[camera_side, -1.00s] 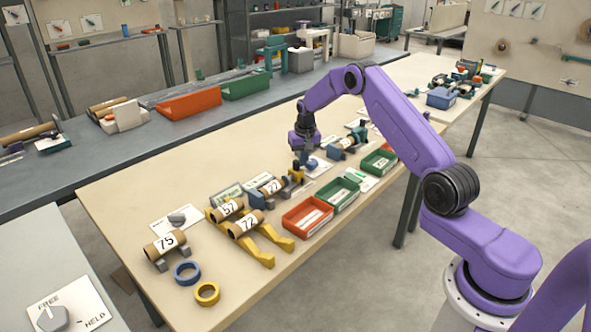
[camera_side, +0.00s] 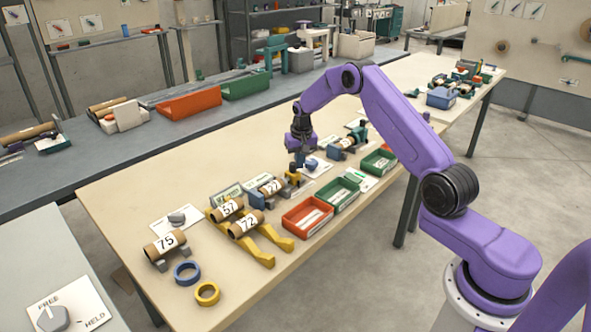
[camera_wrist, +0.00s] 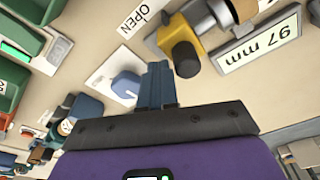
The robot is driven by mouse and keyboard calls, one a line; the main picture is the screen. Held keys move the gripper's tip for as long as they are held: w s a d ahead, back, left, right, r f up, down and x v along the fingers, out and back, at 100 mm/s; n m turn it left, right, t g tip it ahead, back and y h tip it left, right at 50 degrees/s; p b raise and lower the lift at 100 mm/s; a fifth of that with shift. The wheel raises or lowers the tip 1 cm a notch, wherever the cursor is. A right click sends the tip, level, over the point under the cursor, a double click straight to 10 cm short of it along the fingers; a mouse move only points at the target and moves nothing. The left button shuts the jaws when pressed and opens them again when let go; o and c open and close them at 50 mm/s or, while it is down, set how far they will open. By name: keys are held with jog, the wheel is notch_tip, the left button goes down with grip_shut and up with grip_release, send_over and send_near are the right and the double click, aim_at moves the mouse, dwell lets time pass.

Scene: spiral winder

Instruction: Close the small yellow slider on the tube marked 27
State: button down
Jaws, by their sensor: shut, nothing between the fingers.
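The tube (camera_side: 270,187) lies in a cradle near the middle of the table; its number is small and only partly readable in the side view. The yellow slider (camera_side: 292,179) is at the tube's right end. In the wrist view the yellow slider (camera_wrist: 183,38) shows a dark rounded end pointing toward my gripper. My gripper (camera_side: 297,165) is just above and beside the slider. In the wrist view my gripper (camera_wrist: 158,80) has its blue fingers together and empty, left of the slider. I cannot tell whether they touch it.
A blue knob (camera_wrist: 126,84) on a card reading OPEN is left of my fingers; a 97 mm label (camera_wrist: 262,48) lies right. Tubes 57 (camera_side: 228,208) and 72 (camera_side: 246,225) lie left. A red tray (camera_side: 307,217) and green tray (camera_side: 338,195) stand in front.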

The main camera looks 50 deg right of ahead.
jog(key=shift+a, duration=1.05)
dwell(0.9)
jog(key=shift+d, duration=0.15)
jog(key=shift+d, duration=0.55)
jog(key=shift+d+r, duration=0.1)
jog(key=shift+r, duration=0.05)
notch_tip(320, 180, up, 7)
dwell(0.7)
